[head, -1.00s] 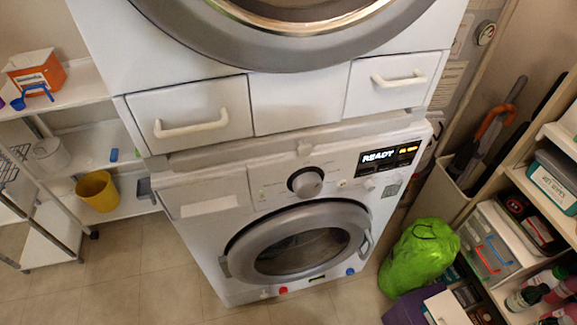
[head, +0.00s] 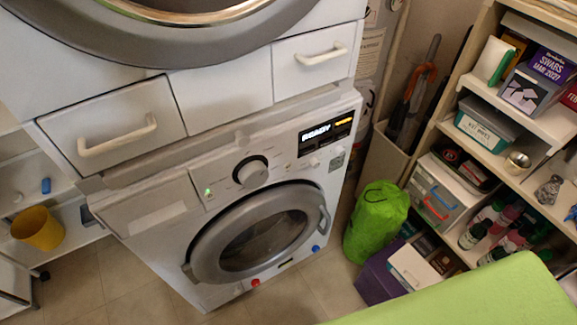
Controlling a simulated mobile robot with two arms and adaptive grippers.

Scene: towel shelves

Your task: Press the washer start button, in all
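The white washer (head: 150,222) stands below another front-loading machine (head: 60,75) in the head view. Its round door (head: 205,245) is shut. Its control panel has a dial (head: 253,173), a display (head: 318,132) reading "READY" and a small green light (head: 208,192) at the left. Small round controls (head: 314,162) sit below the display. They are too small to tell which one is the start button. Neither of my grippers is in view, and nothing touches the washer's panel.
A green bag (head: 376,222) and a purple box (head: 378,280) stand right of the washer. Shelves with boxes and bottles (head: 495,115) fill the right side. A light green flat surface (head: 490,300) covers the bottom right. A yellow bucket (head: 38,228) is at left. Floor before the washer is clear.

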